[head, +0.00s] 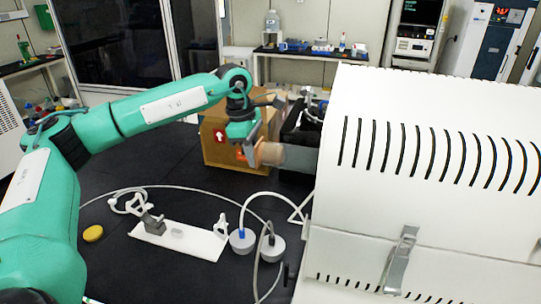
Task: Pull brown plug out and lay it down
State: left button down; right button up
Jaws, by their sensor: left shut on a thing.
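The brown plug (270,154) is a short tan cylinder at the end of a grey tube (298,158) that sticks out from the left side of the white slotted machine (430,150). My left gripper (256,152) reaches in from the left and is shut on the brown plug. The plug is partly hidden by the gripper. It lies in line with the grey tube, and I cannot tell whether the two still touch. My right gripper is not in this view.
A cardboard box (222,146) stands behind the gripper. On the black table are a white plate with small clamps (190,240), two grey round pieces with cables (242,242), and a yellow disc (93,233). Bare table lies between the box and the white plate.

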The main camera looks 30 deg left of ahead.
pick_arm(q)
jog(key=shift+s+a+b, duration=0.65)
jog(key=shift+s+a, duration=0.45)
jog(key=shift+a, duration=3.55)
jog(key=s+a+b, duration=0.1)
jog(key=s+b, duration=0.1)
jog(key=s, duration=0.4)
jog(key=shift+s+a, duration=0.2)
jog(key=shift+s, duration=0.1)
